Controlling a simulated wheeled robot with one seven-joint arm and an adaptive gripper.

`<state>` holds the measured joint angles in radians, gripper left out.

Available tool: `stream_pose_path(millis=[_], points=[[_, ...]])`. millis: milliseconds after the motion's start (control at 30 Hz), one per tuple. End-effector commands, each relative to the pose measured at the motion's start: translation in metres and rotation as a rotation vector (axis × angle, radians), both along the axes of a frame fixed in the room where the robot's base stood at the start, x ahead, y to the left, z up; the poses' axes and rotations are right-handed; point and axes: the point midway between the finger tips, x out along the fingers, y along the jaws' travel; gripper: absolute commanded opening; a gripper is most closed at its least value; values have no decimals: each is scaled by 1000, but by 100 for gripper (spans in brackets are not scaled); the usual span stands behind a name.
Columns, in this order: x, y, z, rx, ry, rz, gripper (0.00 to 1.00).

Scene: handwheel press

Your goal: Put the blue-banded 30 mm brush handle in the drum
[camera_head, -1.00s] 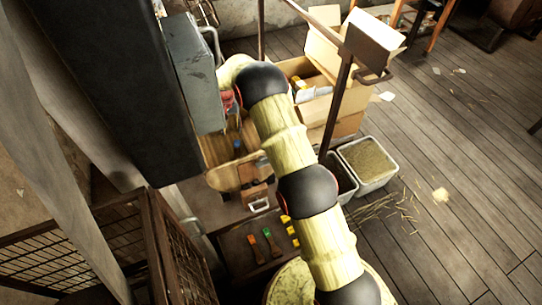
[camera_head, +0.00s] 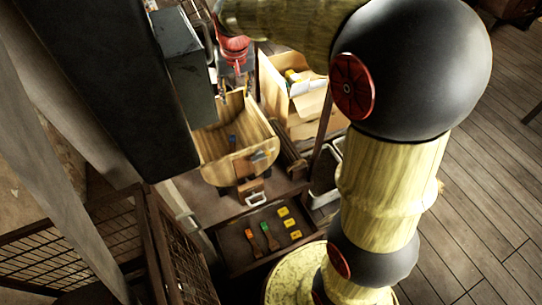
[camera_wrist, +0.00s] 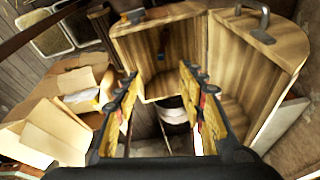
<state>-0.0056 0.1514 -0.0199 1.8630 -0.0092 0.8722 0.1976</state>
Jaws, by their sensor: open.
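The drum (camera_head: 208,142) is an open wooden trough-like vessel left of the middle in the head view. A small blue patch (camera_head: 232,139) shows inside it, which looks like the blue-banded brush handle. Most of that handle is hard to make out. My gripper is above and beyond the drum in the head view, its fingers unclear there beneath the red wrist part. In the wrist view my gripper (camera_wrist: 160,82) is open, with nothing between its yellow fingers. Curved wooden walls, likely the drum's, show beyond the fingers.
An orange-banded handle (camera_head: 253,241), a green-banded handle (camera_head: 269,237) and three yellow blocks lie in a dark tray (camera_head: 232,262) in front of the drum. A grey machine body (camera_head: 184,80) stands left of the drum. An open cardboard box (camera_head: 300,122) stands right.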

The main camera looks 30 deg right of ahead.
Motion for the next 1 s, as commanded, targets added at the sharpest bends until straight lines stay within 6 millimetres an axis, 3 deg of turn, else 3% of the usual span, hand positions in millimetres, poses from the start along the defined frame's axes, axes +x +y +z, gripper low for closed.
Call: stream_pose_path(millis=[200, 467, 800, 1000], points=[[-67, -1, 37, -10, -50, 37, 40], [-147, -1, 59, -25, -102, 81, 40], [-246, -1, 57, -48, -171, 138, 40], [-288, -1, 45, -60, -204, 164, 40]])
